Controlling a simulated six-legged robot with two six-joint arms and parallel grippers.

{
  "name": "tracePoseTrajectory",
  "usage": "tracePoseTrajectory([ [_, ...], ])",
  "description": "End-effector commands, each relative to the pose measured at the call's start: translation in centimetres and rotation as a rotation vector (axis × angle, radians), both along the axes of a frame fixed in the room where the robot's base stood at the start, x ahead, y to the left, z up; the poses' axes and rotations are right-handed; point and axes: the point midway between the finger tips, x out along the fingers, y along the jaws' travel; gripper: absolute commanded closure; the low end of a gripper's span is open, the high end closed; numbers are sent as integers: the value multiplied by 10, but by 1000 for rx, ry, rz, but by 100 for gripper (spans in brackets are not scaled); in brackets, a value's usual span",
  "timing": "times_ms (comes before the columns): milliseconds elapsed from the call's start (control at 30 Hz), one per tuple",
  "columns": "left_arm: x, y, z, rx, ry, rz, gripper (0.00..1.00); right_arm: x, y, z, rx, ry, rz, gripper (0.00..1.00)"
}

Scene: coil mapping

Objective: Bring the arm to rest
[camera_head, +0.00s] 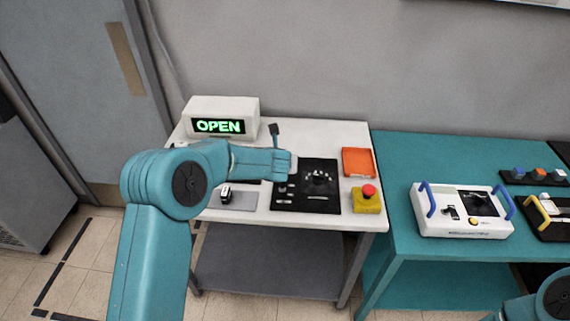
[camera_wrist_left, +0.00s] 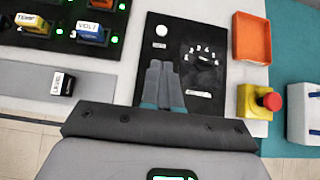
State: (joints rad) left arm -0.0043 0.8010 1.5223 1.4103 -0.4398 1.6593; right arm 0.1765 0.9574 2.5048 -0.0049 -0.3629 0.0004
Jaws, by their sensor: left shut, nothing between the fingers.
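My left arm (camera_head: 160,215) comes in from the left in the head view and reaches over the white table. My left gripper (camera_wrist_left: 161,70) is shut and empty in the wrist view, its two grey fingers side by side. They show over the black panel (camera_wrist_left: 208,98), left of its numbered dial (camera_wrist_left: 204,57). I cannot tell how high they are above it. In the head view the black panel (camera_head: 318,196) lies just right of the hand. Part of my right arm (camera_head: 545,300) shows at the lower right; its gripper is out of view.
The white table holds an OPEN sign (camera_head: 220,126), an orange tray (camera_head: 358,162) and a yellow box with a red button (camera_head: 368,190). A LEVEL module (camera_wrist_left: 63,84) sits on a grey plate. A teal table (camera_head: 400,215) at right bears a white case (camera_head: 462,225).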

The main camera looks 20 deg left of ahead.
Motion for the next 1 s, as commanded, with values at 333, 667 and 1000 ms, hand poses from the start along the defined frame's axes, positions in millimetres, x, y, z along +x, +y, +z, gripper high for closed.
tracePoseTrajectory([
  [333,1,5,2,-1,0,1,100,0,0,1,0,0,1,57],
  [667,-8,4,-19,72,44,-80,100,0,0,-3,0,0,1,57],
  [1000,-168,-48,-209,851,403,-1390,100,0,0,-39,0,0,1,57],
])
